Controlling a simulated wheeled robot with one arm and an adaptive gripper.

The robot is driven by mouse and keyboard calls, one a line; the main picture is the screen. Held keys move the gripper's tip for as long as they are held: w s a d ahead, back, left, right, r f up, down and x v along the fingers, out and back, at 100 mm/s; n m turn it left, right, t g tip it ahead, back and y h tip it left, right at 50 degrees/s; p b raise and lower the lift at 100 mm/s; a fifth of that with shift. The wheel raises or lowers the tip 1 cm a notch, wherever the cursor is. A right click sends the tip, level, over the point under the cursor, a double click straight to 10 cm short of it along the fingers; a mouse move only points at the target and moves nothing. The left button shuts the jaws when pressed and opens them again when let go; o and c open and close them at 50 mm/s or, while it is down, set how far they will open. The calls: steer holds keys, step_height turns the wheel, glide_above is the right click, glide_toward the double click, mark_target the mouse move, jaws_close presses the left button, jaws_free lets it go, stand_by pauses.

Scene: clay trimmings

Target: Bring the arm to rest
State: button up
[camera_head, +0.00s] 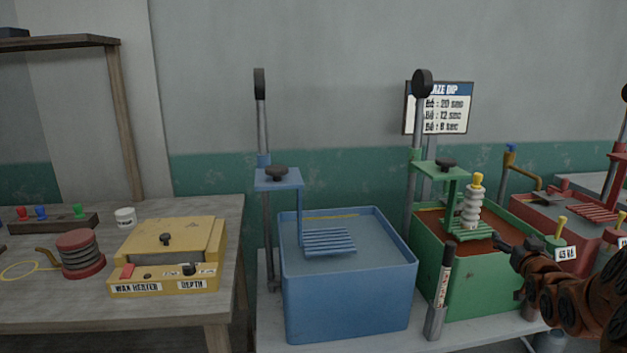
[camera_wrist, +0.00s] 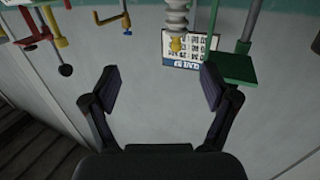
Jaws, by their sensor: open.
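My arm reaches in from the lower right of the head view, brown and jointed. My gripper (camera_head: 507,246) is at its end, in front of the green tank (camera_head: 462,295). In the wrist view my gripper (camera_wrist: 161,88) is open, its two dark fingers wide apart with nothing between them. A white ribbed insulator with a yellow tip (camera_head: 472,207) stands on the green rack over the green tank, apart from my gripper. It also shows at the top of the wrist view (camera_wrist: 177,18), where the scene appears upside down.
A blue tank (camera_head: 346,300) with a slatted rack stands left of the green one. A red tank (camera_head: 540,212) is at the right. A marker-like upright tool (camera_head: 441,290) stands in front of the green tank. A yellow wax heater (camera_head: 165,285) sits on the left table.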

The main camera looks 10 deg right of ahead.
steer(key=s+a+f+n+g+y+p, duration=0.1)
steer(key=s+a+g+y+p, duration=0.2)
steer(key=a, duration=0.9)
steer(key=s+a+f+n+g+y+p, duration=0.15)
steer(key=s+a+g, duration=0.3)
steer(key=a, duration=0.75)
steer(key=s+a+g+p, duration=0.1)
steer(key=s+a+g, duration=0.2)
steer(key=s+a, duration=0.3)
steer(key=s+a+n+g+y+p, duration=0.1)
steer(key=s+a+g, duration=0.3)
steer(key=s, duration=1.1)
steer(key=s+a+n+g+y+p, duration=0.1)
steer(key=s+a+g, duration=0.2)
steer(key=s+a, duration=0.7)
steer(key=shift+s+a+r, duration=0.15)
steer(key=shift+s+r, duration=0.3)
